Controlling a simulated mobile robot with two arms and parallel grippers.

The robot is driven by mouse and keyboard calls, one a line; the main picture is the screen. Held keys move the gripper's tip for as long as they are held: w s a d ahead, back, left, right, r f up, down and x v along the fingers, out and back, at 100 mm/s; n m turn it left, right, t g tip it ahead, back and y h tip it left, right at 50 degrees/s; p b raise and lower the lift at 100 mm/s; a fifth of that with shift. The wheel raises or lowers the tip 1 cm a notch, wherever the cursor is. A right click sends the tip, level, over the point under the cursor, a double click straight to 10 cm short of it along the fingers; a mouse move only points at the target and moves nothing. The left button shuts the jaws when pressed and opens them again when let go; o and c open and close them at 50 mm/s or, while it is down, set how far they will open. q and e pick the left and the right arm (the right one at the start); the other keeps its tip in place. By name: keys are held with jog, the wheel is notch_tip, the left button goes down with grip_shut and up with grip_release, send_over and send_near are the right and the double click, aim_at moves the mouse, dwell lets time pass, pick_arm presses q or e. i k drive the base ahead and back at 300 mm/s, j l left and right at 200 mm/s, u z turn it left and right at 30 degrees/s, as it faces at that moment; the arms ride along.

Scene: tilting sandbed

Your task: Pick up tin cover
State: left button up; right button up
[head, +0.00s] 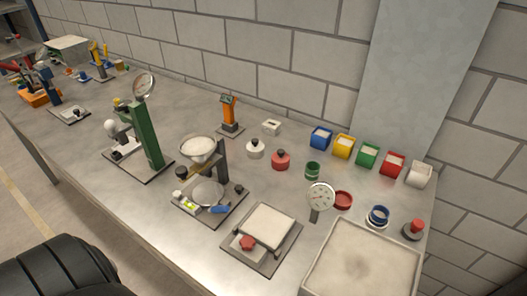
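No piece is clearly marked as the tin cover. A low round red piece (343,200) lies on the bench right of a dial gauge (321,196) and looks like a lid. A small green open tin (312,170) stands behind and left of it. A white round piece with a dark knob (255,149) and a red one with a knob (281,160) stand further left; I cannot tell whether they are lids or jars. Neither of my grippers is in view.
A sand tray (310,285) fills the front right. A blue round piece (378,216) and a red-topped piece (414,230) stand behind it. Several coloured bins (367,155) line the back wall. A funnel stand (222,165) and green gauge post (149,136) rise on the left.

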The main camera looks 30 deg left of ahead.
aim_at(255, 148)
jog(key=k+j, duration=0.15)
jog(key=k, duration=0.35)
jog(key=j+z, duration=0.25)
jog(key=j, duration=0.3)
jog(key=k+j+z, duration=0.2)
jog(key=j, duration=0.35)
jog(key=i, duration=0.05)
